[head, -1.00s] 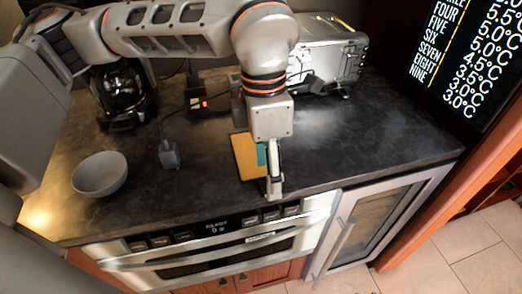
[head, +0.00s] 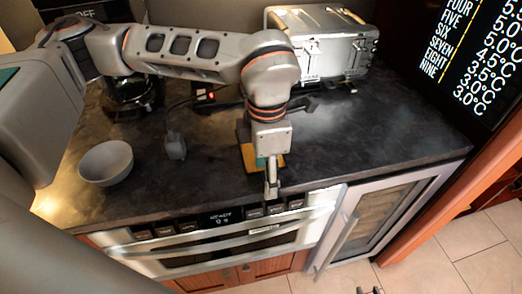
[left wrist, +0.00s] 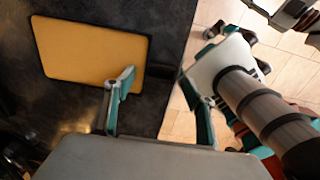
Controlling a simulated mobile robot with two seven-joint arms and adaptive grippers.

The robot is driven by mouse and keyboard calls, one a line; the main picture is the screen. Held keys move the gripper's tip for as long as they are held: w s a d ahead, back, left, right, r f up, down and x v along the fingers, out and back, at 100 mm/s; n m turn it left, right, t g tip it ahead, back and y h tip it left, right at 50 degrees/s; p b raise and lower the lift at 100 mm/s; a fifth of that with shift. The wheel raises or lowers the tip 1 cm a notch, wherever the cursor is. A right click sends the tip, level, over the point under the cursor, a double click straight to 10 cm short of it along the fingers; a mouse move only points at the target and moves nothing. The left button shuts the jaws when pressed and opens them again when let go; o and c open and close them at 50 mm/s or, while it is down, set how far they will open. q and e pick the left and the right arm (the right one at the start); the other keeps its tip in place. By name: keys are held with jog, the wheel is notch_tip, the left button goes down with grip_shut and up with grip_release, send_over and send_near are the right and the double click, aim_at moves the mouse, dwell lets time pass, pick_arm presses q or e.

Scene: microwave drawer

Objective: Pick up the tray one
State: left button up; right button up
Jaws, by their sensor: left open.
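The tray is a flat, yellow-orange board with rounded corners (head: 248,157), lying on the dark counter near its front edge. My left arm hides part of it in the head view. The left wrist view shows most of it (left wrist: 90,52). My left gripper (head: 272,185) is at the tray's front side, above the counter edge. In the left wrist view my left gripper (left wrist: 157,76) is open and empty; one finger overlaps the tray's near edge in the picture, and contact cannot be told. My right gripper (head: 370,290) shows only its tips at the bottom edge, apart and empty.
A grey bowl (head: 106,162) and a small grey object (head: 175,146) sit left on the counter (head: 370,130). A coffee maker (head: 130,95) and a metal toaster (head: 325,45) stand behind. An oven-like drawer (head: 220,235) is below. The counter right of the tray is clear.

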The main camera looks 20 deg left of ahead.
pick_arm(q)
grip_shut()
jog(key=shift+r, duration=0.15)
